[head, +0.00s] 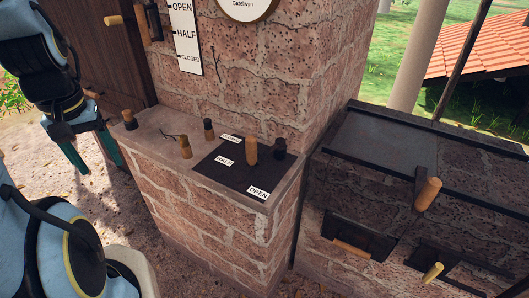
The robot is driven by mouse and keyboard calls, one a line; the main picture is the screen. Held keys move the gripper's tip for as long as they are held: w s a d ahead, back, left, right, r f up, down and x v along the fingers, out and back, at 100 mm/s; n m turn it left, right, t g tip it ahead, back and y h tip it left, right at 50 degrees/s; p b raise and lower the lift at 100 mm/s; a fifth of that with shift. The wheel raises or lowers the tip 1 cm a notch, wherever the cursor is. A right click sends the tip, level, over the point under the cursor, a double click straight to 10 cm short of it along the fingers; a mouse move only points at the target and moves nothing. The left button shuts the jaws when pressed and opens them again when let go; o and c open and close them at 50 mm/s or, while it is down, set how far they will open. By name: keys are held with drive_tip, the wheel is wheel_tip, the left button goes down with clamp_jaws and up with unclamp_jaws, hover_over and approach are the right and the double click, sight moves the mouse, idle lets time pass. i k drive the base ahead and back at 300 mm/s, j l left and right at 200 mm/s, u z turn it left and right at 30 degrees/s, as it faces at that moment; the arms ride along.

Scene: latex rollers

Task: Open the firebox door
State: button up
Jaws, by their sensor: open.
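Two dark metal door-like panels are set in the front of the low brick block at the right. The left panel (340,228) has a wooden bar handle (351,248) along its lower edge. The right panel (462,278) has a lighter wooden handle (433,272) at its left. Both look shut; I cannot tell which is the firebox door. My gripper (102,168) hangs at the left with its two teal fingers apart and empty. It is beside the left end of the brick ledge, far from both panels.
The brick ledge (140,139) holds several wooden-handled levers and a dark plate (210,168) with CLOSED, HALF and OPEN labels. The tall brick wall (275,80) stands behind. A wooden-knobbed lever (428,193) sticks out from the right block. Bare ground lies in front of the ledge.

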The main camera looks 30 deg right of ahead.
sight(413, 150)
drive_tip(key=k+l+z, duration=0.1)
drive_tip(key=z, duration=1.1)
